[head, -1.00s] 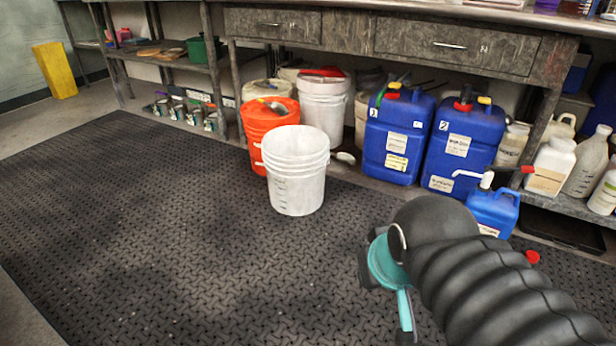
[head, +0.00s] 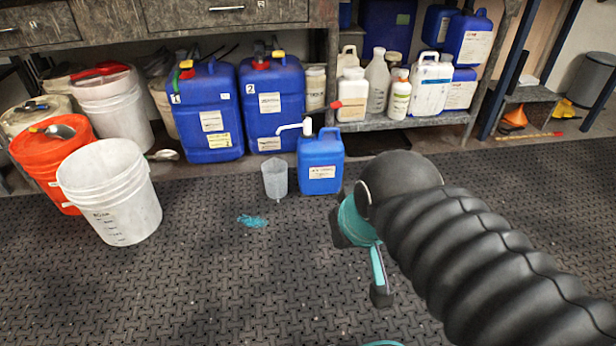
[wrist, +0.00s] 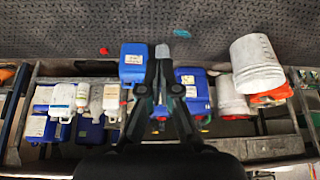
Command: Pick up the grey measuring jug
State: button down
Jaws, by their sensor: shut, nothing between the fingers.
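The grey measuring jug (head: 275,181) stands upright on the black mat, just left of a small blue canister (head: 320,163) with a white pump spout. It is translucent and looks empty.
A teal spill (head: 252,221) lies on the mat in front of the jug. A white bucket (head: 112,193) and an orange bucket (head: 55,155) stand left. Large blue canisters (head: 208,110) line the bench behind. The mat in front is mostly clear.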

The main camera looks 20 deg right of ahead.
aim_at(275, 171)
jog(key=z, duration=0.05)
jog(key=k, duration=0.55)
jog(key=u, duration=0.5)
jog(key=i, duration=1.45)
jog(key=z, duration=1)
jog(key=i, duration=0.25)
jog(key=z, duration=0.2)
